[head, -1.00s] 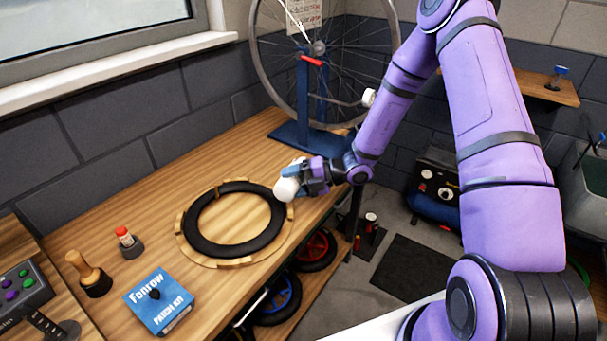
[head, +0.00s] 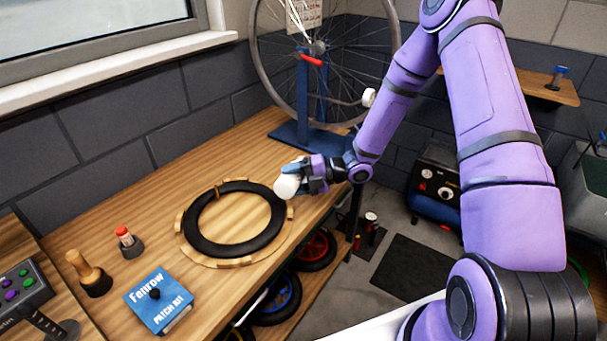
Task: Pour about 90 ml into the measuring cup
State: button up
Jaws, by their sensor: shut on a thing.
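My gripper (head: 306,177) is at the right end of the bench, above its front edge. It is shut on a white bottle-like container (head: 287,187), which is tilted, its far end pointing left. The container's mouth and any liquid cannot be made out. I cannot make out a measuring cup in this view; the gripper and container may hide it.
A black tyre ring (head: 233,220) lies on a round wooden holder (head: 239,261) left of the gripper. A blue patch kit box (head: 160,302), a red-capped bottle (head: 125,237) and a wooden-handled tool (head: 88,272) stand further left. A wheel stand (head: 300,134) stands behind.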

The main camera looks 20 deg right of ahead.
jog(key=shift+d+r, duration=0.15)
jog(key=shift+w+r+m+y, duration=0.25)
jog(key=shift+r+m+y, duration=0.05)
jog(key=shift+m, duration=0.1)
dwell(0.7)
jog(key=shift+s+a+f+n+h, duration=0.15)
jog(key=shift+f+n+h, duration=0.2)
jog(key=shift+f, duration=0.1)
jog(key=shift+s+a+f+n+h, duration=0.1)
jog(key=shift+f+n+h, duration=0.15)
jog(key=shift+f+n, duration=0.15)
jog(key=shift+n+h, duration=0.4)
jog(key=shift+n, duration=0.15)
jog(key=shift+s+a+f+n+t+h, duration=0.15)
jog(key=shift+f+n+t, duration=0.15)
jog(key=shift+f, duration=0.1)
jog(key=shift+s+a+f+n+t+h, duration=0.1)
jog(key=shift+s+f+n+t+h, duration=0.1)
jog(key=shift+f+n, duration=0.15)
jog(key=shift+w+d+n+t+h, duration=0.1)
jog(key=shift+w+n+t+h, duration=0.05)
jog(key=shift+n+t+h, duration=0.15)
jog(key=shift+n, duration=0.25)
